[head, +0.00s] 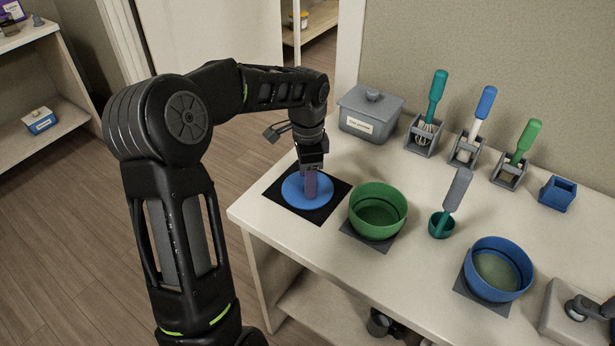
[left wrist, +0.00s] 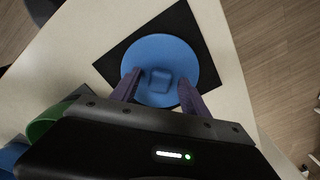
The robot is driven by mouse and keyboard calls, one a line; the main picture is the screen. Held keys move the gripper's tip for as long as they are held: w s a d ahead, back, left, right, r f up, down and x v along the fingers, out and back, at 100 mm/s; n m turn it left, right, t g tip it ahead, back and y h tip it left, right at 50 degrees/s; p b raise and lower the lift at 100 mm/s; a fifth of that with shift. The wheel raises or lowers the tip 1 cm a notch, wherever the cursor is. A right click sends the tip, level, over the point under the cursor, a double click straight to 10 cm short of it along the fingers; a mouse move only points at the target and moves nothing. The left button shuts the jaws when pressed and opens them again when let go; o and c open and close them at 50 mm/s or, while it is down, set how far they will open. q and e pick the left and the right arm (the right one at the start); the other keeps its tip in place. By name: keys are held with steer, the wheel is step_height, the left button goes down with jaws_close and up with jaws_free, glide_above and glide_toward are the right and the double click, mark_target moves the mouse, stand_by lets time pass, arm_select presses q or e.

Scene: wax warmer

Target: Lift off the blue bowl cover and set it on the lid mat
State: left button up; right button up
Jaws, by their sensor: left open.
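The blue bowl cover (head: 294,189) lies flat on the black lid mat (head: 325,212) at the table's left end. In the left wrist view the cover (left wrist: 155,48) shows a raised square knob (left wrist: 159,80) at its middle, and dark mat corners (left wrist: 181,17) show around it. My left gripper (head: 311,194) points down over the cover. The blue bowl (head: 497,268) stands uncovered at the right, with greenish content inside. My right gripper is not in view.
A green bowl (head: 377,211) stands close right of the mat. A grey lidded box (head: 369,113), several tool holders and a small blue box (head: 557,194) line the back.

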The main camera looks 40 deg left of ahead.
arm_select(q)
steer(key=shift+r+p, duration=3.1)
steer(key=shift+r, duration=0.9)
steer(key=shift+r, duration=0.1)
step_height(320, 180, up, 8)
steer(key=b, duration=0.1)
steer(key=shift+f, duration=0.2)
